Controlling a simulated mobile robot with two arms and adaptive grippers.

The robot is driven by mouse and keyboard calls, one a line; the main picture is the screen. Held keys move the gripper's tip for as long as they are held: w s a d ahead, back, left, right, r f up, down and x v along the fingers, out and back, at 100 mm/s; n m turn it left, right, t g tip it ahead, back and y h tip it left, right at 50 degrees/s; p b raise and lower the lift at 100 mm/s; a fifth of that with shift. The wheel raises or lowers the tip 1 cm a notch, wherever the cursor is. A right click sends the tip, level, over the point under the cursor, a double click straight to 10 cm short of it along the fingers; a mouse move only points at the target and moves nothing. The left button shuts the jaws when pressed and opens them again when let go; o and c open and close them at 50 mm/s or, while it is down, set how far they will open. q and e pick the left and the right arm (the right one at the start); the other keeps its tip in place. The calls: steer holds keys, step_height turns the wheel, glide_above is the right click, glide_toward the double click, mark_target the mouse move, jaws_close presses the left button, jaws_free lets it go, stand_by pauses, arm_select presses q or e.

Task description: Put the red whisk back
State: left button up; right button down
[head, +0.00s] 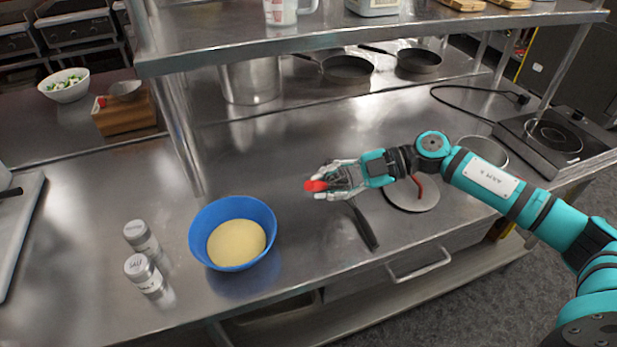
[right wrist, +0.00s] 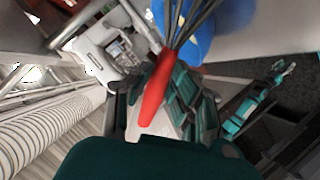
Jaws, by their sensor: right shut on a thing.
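My right gripper (head: 330,181) is shut on the red whisk (head: 315,186) and holds it above the steel counter, to the right of the blue bowl. In the head view only the red handle end shows clearly, sticking out left of the fingers. In the right wrist view the red handle of the whisk (right wrist: 158,88) lies between the fingers, and its wires run up out of the picture. The blue bowl (head: 200,232) holds a pale yellow mix. My left gripper is outside the head view; a teal arm, apparently my left, shows small in the right wrist view (right wrist: 284,70).
Two shakers (head: 142,238) stand left of the bowl. A dark long item (head: 364,228) lies below the gripper. An overhead shelf (head: 330,48) and its post (head: 177,125) limit room behind.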

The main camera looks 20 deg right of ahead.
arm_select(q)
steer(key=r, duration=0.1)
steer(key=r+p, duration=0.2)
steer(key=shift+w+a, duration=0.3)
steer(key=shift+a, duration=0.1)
arm_select(e)
steer(key=w+a+f, duration=0.2)
steer(key=w+f, duration=0.2)
steer(key=w, duration=0.1)
steer(key=shift+s+a, duration=0.1)
steer(key=shift+f, duration=0.2)
steer(key=c, duration=1.2)
jaws_free()
arm_select(q)
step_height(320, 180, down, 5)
steer(key=b, duration=0.4)
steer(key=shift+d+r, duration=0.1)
arm_select(e)
steer(key=shift+o, duration=0.2)
steer(key=v, duration=1.2)
steer(key=shift+r, duration=0.15)
